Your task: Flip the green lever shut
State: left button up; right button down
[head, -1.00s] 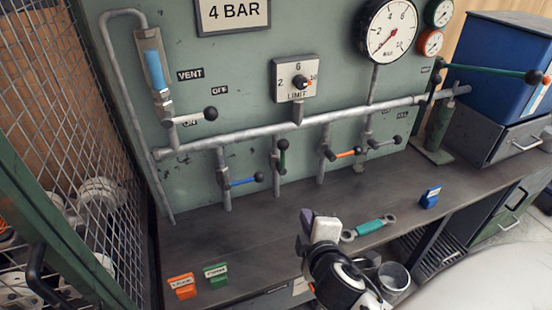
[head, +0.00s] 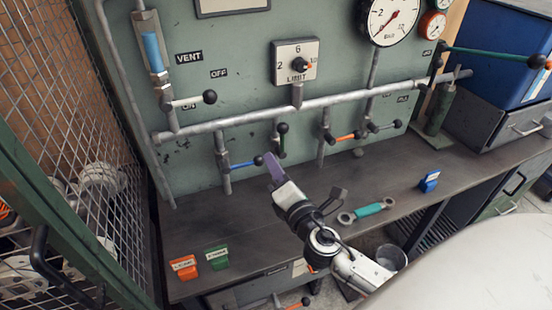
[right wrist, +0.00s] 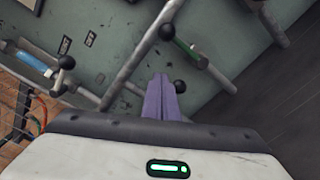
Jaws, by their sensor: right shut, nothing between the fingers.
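The green lever (head: 281,142) is a short handle with a black ball end. It stands upright along its vertical pipe, under the long horizontal pipe, with the ball at the top. In the right wrist view the green lever (right wrist: 188,48) shows beyond the fingertips, apart from them. My right gripper (head: 268,160) has purple fingers, shut and empty, a little below and left of the green lever. In the right wrist view its fingers (right wrist: 160,80) are together, close to another black ball. I cannot tell whether they touch it. My left gripper is out of view.
The blue lever (head: 242,164) points right, with its ball close to my right fingertips. The orange lever (head: 345,137) is to the right. A wrench (head: 367,211), a blue block (head: 429,181), an orange block (head: 184,267) and a green block (head: 217,257) lie on the bench (head: 330,185).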

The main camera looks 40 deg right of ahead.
aim_at(259, 136)
jog(key=x, duration=0.7)
jog(key=shift+w, duration=0.1)
jog(key=shift+w+d+r+p, duration=0.2)
jog(key=shift+w+d+p, duration=0.05)
jog(key=shift+d+p, duration=0.15)
jog(key=shift+s+d+r+p, duration=0.4)
jog(key=shift+s+d+r, duration=0.1)
jog(key=shift+s+d, duration=0.25)
jog(key=shift+s+d+r, duration=0.15)
jog(key=shift+d, duration=0.1)
jog(key=shift+s+d, duration=0.1)
jog(key=shift+d, duration=0.05)
